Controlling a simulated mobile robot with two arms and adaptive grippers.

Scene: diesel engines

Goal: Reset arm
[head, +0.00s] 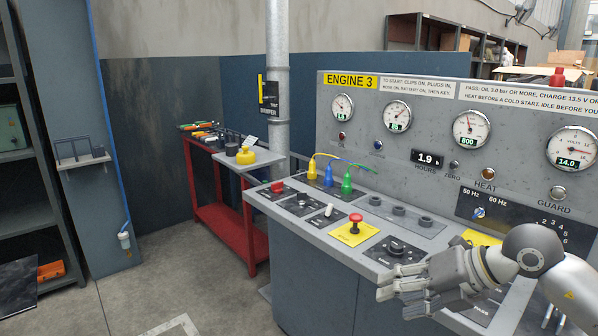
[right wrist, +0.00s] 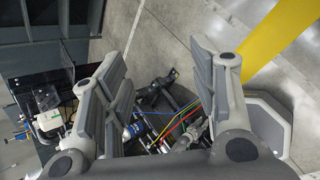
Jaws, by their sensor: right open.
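My right arm comes in from the right in the head view. Its gripper (head: 397,292) is open above the front right part of the grey control console (head: 262,194). It also shows open in the right wrist view (right wrist: 160,75), with nothing between its fingers. The part of the console under the gripper and forearm is hidden. My left gripper is not in the head view.
The panel marked Engine 3 (head: 455,120) stands behind the console with several gauges. A red emergency button (head: 355,218) and coloured plugs (head: 328,177) are on the console. A red tool cart (head: 222,214) stands further left. The floor (head: 120,295) at left is mostly clear.

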